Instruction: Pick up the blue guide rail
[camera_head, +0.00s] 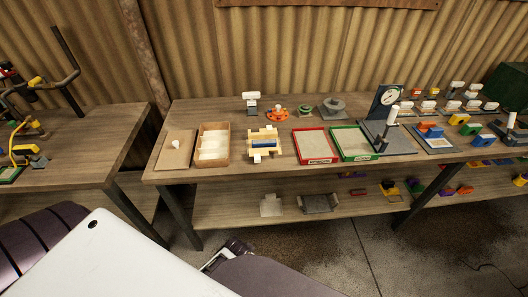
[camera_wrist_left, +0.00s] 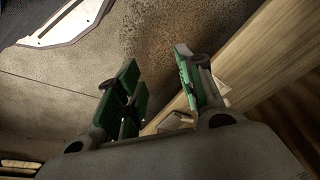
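My right gripper cannot be made out.
The bench (camera_head: 185,184) also carries a partitioned wooden box (camera_head: 213,158), a red-rimmed tray (camera_head: 315,146), a green-rimmed tray (camera_head: 354,143) and a dial stand (camera_head: 385,101). A lower shelf (camera_head: 235,215) holds more parts. A second bench (camera_head: 80,150) stands left, across a narrow gap.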

